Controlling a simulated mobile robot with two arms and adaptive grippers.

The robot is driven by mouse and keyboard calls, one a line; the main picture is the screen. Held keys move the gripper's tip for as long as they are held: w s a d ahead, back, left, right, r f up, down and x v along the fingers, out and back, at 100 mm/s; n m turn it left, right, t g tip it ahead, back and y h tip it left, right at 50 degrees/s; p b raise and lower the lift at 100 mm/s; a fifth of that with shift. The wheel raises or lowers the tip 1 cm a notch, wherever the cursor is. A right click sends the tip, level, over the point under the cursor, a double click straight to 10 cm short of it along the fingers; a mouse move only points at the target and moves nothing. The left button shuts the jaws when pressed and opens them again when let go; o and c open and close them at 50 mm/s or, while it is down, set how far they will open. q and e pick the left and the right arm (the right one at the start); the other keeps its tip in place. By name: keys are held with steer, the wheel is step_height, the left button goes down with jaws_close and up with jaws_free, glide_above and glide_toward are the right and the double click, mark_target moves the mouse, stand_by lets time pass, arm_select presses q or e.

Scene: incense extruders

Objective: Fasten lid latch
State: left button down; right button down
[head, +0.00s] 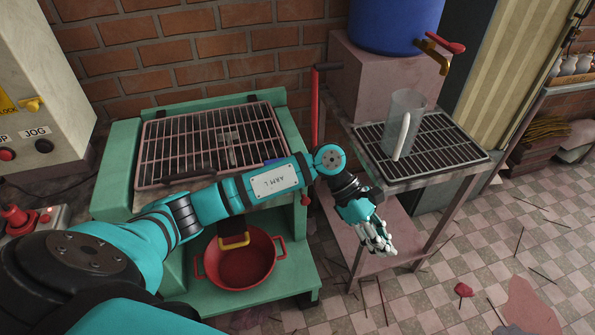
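A barred metal lid (180,142) lies over the top of the green machine (118,165), and appears shut. A dark handle (190,178) runs along its front edge. A small blue piece (271,162) shows at its front right; I cannot tell whether it is the latch. My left arm crosses in front of the machine and hides part of its front edge. My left gripper (380,240) is right of the machine, before the side stand, apparently touching nothing. Its fingers are small and bunched in view, so their opening is unclear. My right gripper is out of view.
A red basin (240,268) sits on the machine's lower shelf. A red lever (315,105) stands at its right side. The stand's grated top (455,152) carries a clear cylinder (402,115); a blue tank (392,22) is behind. Sticks litter the tiled floor.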

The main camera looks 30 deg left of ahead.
arm_select(q)
steer(key=a+r+m+t+y, duration=0.2)
steer(key=a+r+m+y, duration=0.2)
steer(key=a, duration=0.6)
steer(key=a+r+m+t+y, duration=0.2)
steer(key=a+r+m+y, duration=0.2)
steer(key=a+y, duration=0.5)
step_height(320, 180, up, 3)
steer(key=shift+w+a+f+m, duration=0.15)
steer(key=shift+w+a+m, duration=0.15)
steer(key=shift+a, duration=0.05)
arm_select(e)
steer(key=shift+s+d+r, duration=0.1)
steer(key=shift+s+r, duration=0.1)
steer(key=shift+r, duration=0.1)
arm_select(q)
steer(key=w+a+f+p, duration=0.3)
steer(key=w+a+f, duration=0.2)
steer(key=f, duration=0.4)
steer(key=shift+a+f, duration=0.15)
steer(key=shift+a, duration=0.25)
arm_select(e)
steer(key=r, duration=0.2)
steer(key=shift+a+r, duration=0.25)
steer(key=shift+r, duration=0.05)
